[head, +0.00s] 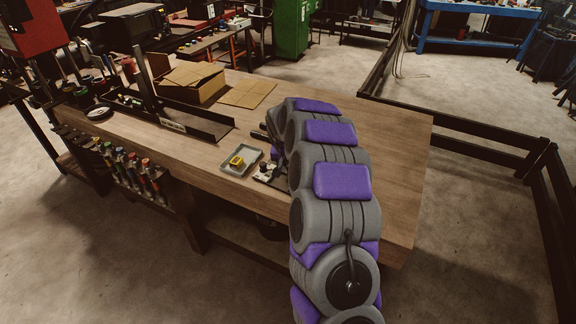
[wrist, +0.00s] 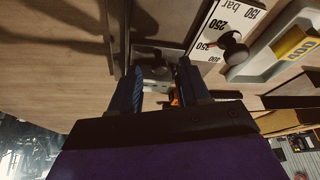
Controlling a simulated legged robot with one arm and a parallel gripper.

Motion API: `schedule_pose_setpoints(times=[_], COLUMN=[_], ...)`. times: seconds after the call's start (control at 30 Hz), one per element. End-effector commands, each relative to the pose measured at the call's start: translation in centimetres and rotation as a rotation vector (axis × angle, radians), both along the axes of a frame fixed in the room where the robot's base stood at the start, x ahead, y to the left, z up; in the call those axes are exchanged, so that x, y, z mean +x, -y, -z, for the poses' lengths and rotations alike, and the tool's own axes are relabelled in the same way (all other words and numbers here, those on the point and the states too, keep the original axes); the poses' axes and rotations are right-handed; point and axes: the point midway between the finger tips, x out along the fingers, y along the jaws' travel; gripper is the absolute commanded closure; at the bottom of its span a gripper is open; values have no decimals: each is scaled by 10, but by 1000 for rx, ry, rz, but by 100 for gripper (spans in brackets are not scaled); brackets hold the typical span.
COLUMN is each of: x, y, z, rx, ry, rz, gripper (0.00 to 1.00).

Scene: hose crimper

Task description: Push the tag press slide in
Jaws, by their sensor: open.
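My gripper (wrist: 160,80) shows in the wrist view with its two dark fingers apart, low over the bench top. A small grey metal block (wrist: 156,73) shows between and just beyond the fingertips; it may be the tag press slide, and I cannot tell whether the fingers touch it. Beside it is a white plate marked with bar numbers (wrist: 216,32), with a dark round knob (wrist: 233,46) over it. In the head view the small plate and knob unit (head: 265,172) sits just left of my arm. My arm hides the gripper and most of the press there.
A grey tray (head: 242,171) with a yellow block (head: 237,161) stands left of the plate; the block also shows in the wrist view (wrist: 297,43). A dark metal channel (head: 190,122) and an open cardboard box (head: 190,78) lie farther back. The bench's right end (head: 400,150) is clear.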

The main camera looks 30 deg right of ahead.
Motion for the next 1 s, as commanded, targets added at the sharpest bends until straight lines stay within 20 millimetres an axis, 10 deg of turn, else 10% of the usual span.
schedule_pose_setpoints(times=[0.57,1.0], x=[3,3], y=[2,2], z=[8,8], rx=[0,0], ry=[0,0], rz=[-1,-1], gripper=[54,94])
